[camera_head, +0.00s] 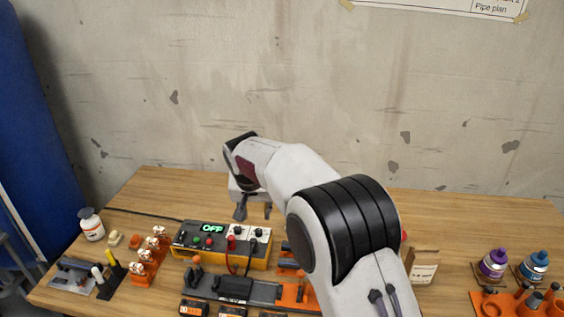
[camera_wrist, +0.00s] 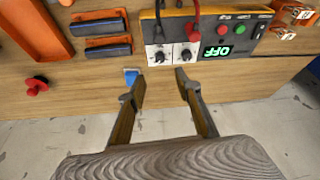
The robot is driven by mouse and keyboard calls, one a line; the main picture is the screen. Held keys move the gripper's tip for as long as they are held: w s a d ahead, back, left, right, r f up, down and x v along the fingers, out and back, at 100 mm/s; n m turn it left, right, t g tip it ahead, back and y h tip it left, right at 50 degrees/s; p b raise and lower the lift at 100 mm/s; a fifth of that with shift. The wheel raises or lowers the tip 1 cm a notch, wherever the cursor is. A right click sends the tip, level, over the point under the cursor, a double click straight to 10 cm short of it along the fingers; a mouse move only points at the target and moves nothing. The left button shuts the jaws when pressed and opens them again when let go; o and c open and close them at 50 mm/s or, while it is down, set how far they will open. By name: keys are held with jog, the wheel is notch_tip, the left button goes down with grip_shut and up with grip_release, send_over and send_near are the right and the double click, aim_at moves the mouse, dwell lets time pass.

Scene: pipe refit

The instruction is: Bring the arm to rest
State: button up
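My gripper (camera_head: 252,210) hangs over the back of the bench, behind the yellow control box (camera_head: 262,258). The wrist view shows my gripper (camera_wrist: 157,88) open, with a clear gap between its fingers and nothing held. The wrist view also shows the control box (camera_wrist: 182,28), upside down, beyond the fingertips. Its display (camera_wrist: 216,51) reads OFF in green. My arm reaches in from the lower right and hides part of the bench behind it.
A white bottle (camera_head: 92,224) stands at the left. Orange clamps (camera_head: 146,257) stand beside the box. A small carton (camera_head: 423,266) and purple (camera_head: 494,262) and blue (camera_head: 533,266) bottles stand at the right. The wooden bench (camera_head: 160,190) is bare along the wall at the back left.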

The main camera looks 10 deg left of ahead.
jog(key=s+d+f+n+g, duration=0.2)
jog(key=s+d+f, duration=0.15)
jog(key=s, duration=0.35)
jog(key=s+d+r+m+t, duration=0.1)
jog(key=s+d+r, duration=0.4)
jog(key=s+d, duration=0.5)
jog(key=s+d+r+m+t, duration=0.1)
jog(key=s+d+r, duration=0.4)
jog(key=s+d, duration=0.6)
jog(key=s+d+r+m+t, duration=0.1)
jog(key=s+d+r, duration=0.5)
jog(key=s+d, duration=0.4)
jog(key=shift+s+d+m+h, duration=0.3)
jog(key=shift+s+m, duration=0.1)
jog(key=shift+s, duration=0.55)
jog(key=shift+r, duration=0.1)
dwell(0.5)
